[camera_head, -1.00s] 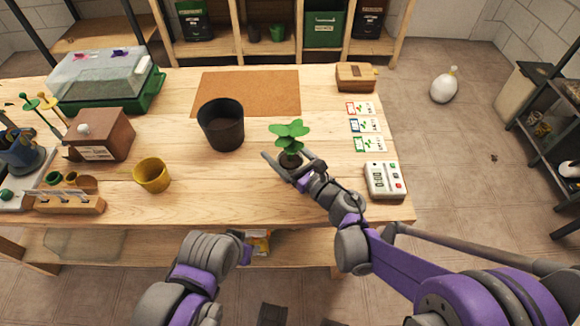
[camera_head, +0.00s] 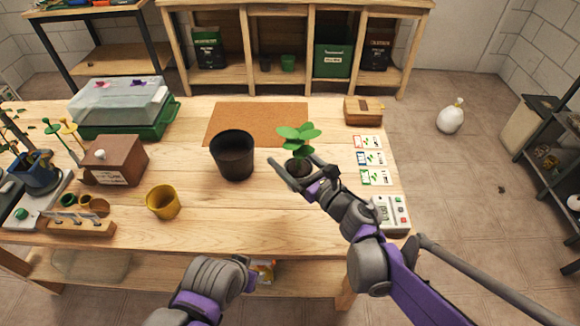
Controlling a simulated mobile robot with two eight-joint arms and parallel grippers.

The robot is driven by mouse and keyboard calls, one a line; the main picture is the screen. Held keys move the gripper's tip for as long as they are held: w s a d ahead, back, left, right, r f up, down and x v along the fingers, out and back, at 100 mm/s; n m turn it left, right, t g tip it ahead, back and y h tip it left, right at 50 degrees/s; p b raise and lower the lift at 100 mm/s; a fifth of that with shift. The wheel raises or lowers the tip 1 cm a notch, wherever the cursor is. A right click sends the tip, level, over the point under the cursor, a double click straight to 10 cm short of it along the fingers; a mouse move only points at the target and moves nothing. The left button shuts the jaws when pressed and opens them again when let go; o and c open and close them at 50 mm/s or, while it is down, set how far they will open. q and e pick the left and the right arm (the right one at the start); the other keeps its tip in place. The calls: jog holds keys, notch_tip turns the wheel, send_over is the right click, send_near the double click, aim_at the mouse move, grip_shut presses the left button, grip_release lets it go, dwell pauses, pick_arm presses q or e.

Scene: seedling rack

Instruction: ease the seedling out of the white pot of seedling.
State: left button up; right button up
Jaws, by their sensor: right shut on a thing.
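A green-leaved seedling (camera_head: 298,136) with dark soil at its base (camera_head: 297,166) stands upright between the fingers of my right gripper (camera_head: 296,172), right of the black pot. The right gripper is shut around its lower part. I see no white pot wall; whether the base is a bare root plug or still in a pot is hidden by the fingers. Only links of my left arm show, at the bottom; its gripper is not visible.
A black pot (camera_head: 232,157) stands by the brown mat (camera_head: 258,116). A yellow pot (camera_head: 163,203) is at left front. Seed cards (camera_head: 371,158) and a white device (camera_head: 392,213) lie to the right. The table (camera_head: 240,225) is bare in front of the black pot.

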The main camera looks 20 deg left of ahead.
jog(key=shift+r, duration=0.25)
jog(key=o, duration=0.8)
grip_shut()
